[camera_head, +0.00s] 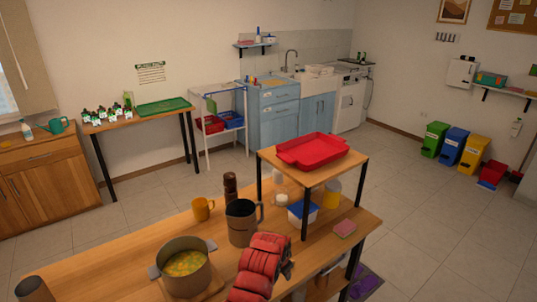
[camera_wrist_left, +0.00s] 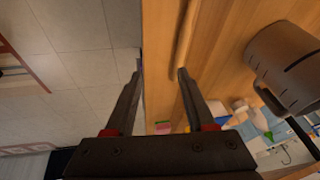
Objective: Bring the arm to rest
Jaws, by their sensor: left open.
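My left arm comes up at the bottom centre of the head view, with red rounded covers. Its dark gripper (camera_head: 288,265) shows only in part there, beyond the red covers and above the near part of the wooden table (camera_head: 120,270). In the left wrist view my left gripper (camera_wrist_left: 157,75) has its two dark fingers apart, with nothing between them. The table edge and floor show behind the fingers. A grey pitcher (camera_head: 241,222) stands on the table just behind the arm, apart from the fingers in the wrist view (camera_wrist_left: 285,65). My right gripper is not in view.
A raised shelf (camera_head: 350,163) bears a red tray (camera_head: 311,150). A pink sponge (camera_head: 344,228) lies right. The floor beyond the table is open.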

